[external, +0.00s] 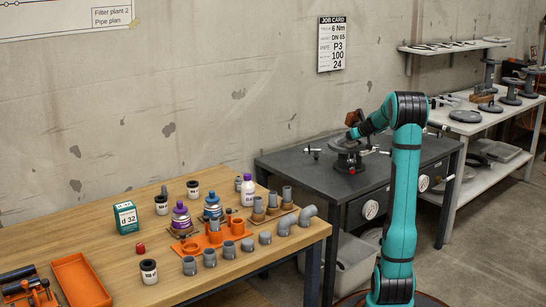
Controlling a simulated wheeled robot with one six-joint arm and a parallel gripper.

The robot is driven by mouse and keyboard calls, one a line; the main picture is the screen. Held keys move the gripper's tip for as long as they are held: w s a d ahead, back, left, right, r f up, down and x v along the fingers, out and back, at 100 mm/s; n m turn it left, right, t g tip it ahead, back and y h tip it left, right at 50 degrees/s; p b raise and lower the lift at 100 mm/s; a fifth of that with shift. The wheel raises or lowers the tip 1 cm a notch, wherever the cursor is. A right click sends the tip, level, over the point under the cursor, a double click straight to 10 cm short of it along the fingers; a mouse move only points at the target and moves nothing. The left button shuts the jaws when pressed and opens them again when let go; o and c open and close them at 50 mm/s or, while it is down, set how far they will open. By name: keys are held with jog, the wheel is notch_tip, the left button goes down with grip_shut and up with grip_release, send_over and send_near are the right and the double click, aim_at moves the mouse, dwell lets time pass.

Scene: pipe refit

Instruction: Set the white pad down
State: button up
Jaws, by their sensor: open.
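My teal arm reaches left over the dark grey bench (285,160). My gripper (353,132) is small and dark in this view, just above a round dark fixture (350,158) on that bench. The gripper is open; its fingers are hard to separate from the fixture behind them. A brown block-like part (354,117) shows beside the gripper; I cannot tell what it belongs to. I cannot pick out a white pad; it may be hidden or too small to see.
A wooden table (80,237) at left holds grey pipe fittings (228,250), bottles (181,215), a green-and-white box (126,217) and an orange tray (80,281). A light shelf bench (470,127) with round stands is at right. The grey bench's left part is mostly clear.

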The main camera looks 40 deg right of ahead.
jog(key=c, duration=0.9)
notch_tip(320, 180, up, 18)
